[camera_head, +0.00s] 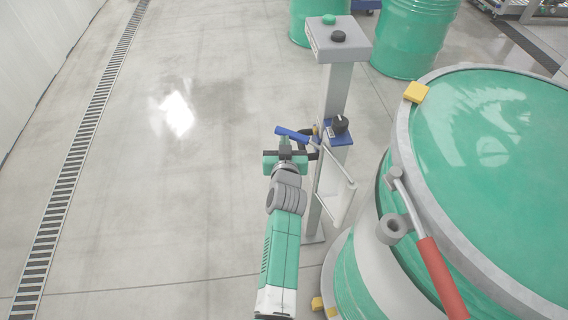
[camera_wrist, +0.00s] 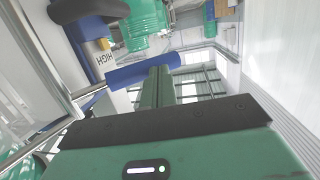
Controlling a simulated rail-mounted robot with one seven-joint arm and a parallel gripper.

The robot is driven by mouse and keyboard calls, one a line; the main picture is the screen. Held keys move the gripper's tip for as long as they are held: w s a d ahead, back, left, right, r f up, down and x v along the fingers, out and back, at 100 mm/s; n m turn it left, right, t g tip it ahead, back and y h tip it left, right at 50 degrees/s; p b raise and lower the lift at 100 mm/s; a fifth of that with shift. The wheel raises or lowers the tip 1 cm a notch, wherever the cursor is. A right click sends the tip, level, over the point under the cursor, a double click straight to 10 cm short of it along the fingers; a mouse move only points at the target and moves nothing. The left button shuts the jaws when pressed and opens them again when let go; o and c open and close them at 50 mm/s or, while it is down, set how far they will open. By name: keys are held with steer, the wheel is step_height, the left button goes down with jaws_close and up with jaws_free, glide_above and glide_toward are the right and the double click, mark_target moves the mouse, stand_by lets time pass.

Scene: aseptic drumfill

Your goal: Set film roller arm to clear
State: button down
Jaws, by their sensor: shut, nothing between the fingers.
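A blue lever handle (camera_head: 292,134) sticks out to the left from a grey post (camera_head: 338,95). It also shows in the wrist view (camera_wrist: 135,73), close to a label reading HIGH (camera_wrist: 103,58). My gripper (camera_head: 285,143) is shut and empty, with its fingertips (camera_wrist: 160,72) right at the blue handle. I cannot tell whether they touch it. A red-handled metal lever (camera_head: 443,278) with a grey roller (camera_head: 393,229) lies at the rim of the large green drum. I cannot tell which is the film roller arm.
A black knob (camera_head: 340,123) sits on a blue bracket on the post. A box with green and black buttons (camera_head: 338,38) tops the post. The large green drum (camera_head: 490,130) fills the right side. More green drums (camera_head: 415,40) stand behind. The floor at left is clear.

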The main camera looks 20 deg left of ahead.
steer(key=shift+w, duration=0.15)
stand_by(0.5)
steer(key=s+r+p, duration=0.2)
steer(key=s+p, duration=0.7)
steer(key=s, duration=0.4)
steer(key=shift+s+a+r, duration=0.25)
steer(key=shift+s+a, duration=0.15)
steer(key=shift+a, duration=0.05)
